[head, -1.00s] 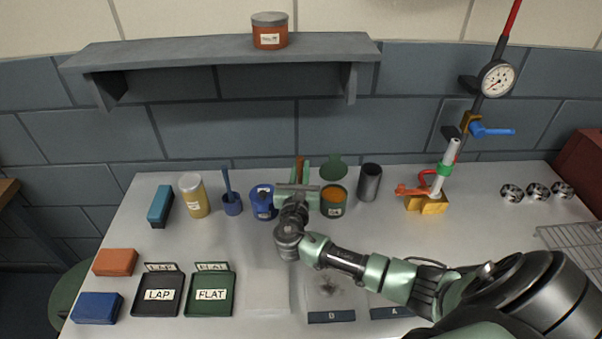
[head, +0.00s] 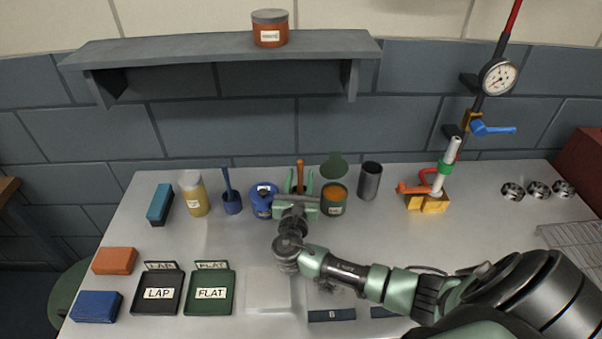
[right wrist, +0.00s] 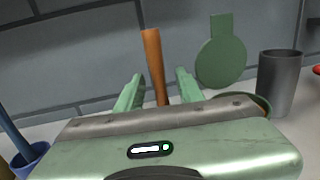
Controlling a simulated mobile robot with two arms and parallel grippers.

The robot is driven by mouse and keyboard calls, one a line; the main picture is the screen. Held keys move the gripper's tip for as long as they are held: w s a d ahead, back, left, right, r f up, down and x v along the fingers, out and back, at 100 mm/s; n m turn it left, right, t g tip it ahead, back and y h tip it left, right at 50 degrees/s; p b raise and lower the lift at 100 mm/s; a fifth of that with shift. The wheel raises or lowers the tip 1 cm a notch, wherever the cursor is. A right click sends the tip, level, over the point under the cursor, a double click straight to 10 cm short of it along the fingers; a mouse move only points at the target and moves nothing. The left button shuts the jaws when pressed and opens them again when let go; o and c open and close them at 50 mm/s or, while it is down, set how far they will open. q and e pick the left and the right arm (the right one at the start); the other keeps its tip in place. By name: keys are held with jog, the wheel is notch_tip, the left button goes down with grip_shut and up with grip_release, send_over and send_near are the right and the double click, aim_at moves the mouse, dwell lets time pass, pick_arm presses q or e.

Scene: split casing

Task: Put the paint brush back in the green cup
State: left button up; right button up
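A brown-orange handle, apparently the paint brush (head: 300,172), stands roughly upright at the back of the table. In the right wrist view the handle (right wrist: 153,65) rises beyond and between the two fingers, with a gap on each side. My right gripper (head: 299,184) is open around or just in front of it; it also shows in the right wrist view (right wrist: 158,90). The lower end of the brush and whatever it stands in are hidden behind the gripper. No separate green cup shows clearly there. My left gripper is not in view.
A dark green tin (head: 333,205) with orange contents stands right of the gripper, a blue pot (head: 262,203) left. Nearby are a blue cup (head: 232,204) with a blue handle, a yellow jar (head: 194,196) and a grey cup (head: 370,182). A shelf (head: 220,53) hangs above.

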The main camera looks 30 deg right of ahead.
jog(key=b+v, duration=0.1)
jog(key=v, duration=0.8)
jog(key=shift+s, duration=0.2)
jog(key=shift+a, duration=0.15)
